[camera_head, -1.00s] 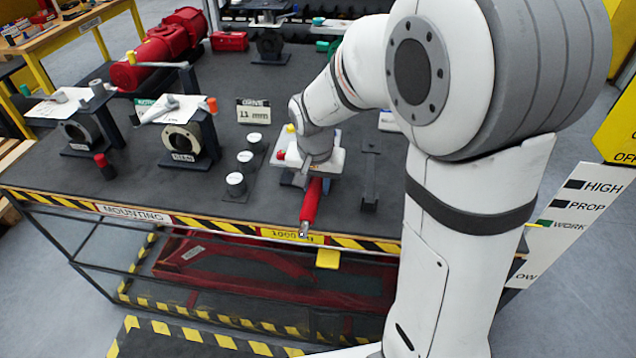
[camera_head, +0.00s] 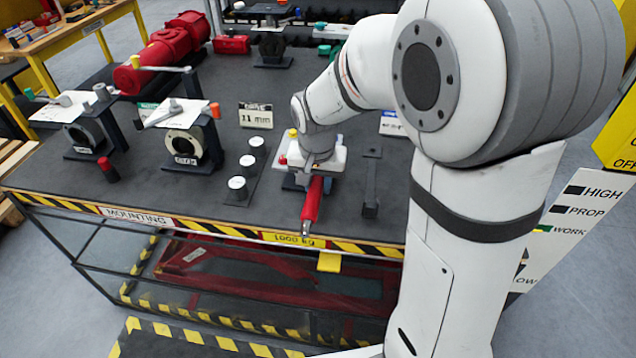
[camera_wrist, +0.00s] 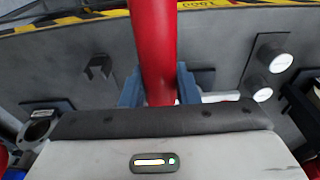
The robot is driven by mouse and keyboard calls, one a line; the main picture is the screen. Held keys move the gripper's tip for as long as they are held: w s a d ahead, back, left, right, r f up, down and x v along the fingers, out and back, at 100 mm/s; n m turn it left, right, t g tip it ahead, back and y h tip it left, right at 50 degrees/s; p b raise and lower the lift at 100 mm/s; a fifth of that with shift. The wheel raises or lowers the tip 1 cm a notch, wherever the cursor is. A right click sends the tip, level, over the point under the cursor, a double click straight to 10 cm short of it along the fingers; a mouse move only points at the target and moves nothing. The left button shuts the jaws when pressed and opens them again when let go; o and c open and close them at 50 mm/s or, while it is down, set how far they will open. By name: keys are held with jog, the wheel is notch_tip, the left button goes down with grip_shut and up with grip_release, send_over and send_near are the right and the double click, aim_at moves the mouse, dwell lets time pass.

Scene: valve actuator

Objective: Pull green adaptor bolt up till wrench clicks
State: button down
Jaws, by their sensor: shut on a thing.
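The wrench is a long red-handled tool (camera_head: 312,200). It points from below my wrist toward the table's front edge, with a grey metal end toward me. In the wrist view its red handle (camera_wrist: 152,50) runs up the middle between my two blue-grey fingers. My gripper (camera_wrist: 158,88) is shut on this handle. In the head view my gripper (camera_head: 316,174) is mostly covered by my own wrist. I cannot make out the green adaptor bolt or how the wrench sits on it; my wrist hides that area.
White-topped round pieces (camera_head: 256,142) stand in a row left of the wrench. A dark bracket (camera_head: 371,180) stands to its right. Valve stands (camera_head: 190,145) and a red motor (camera_head: 165,55) are farther left. The striped front edge (camera_head: 240,232) lies close below the wrench.

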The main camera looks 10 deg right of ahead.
jog(key=shift+r+p, duration=1)
jog(key=shift+r, duration=0.7)
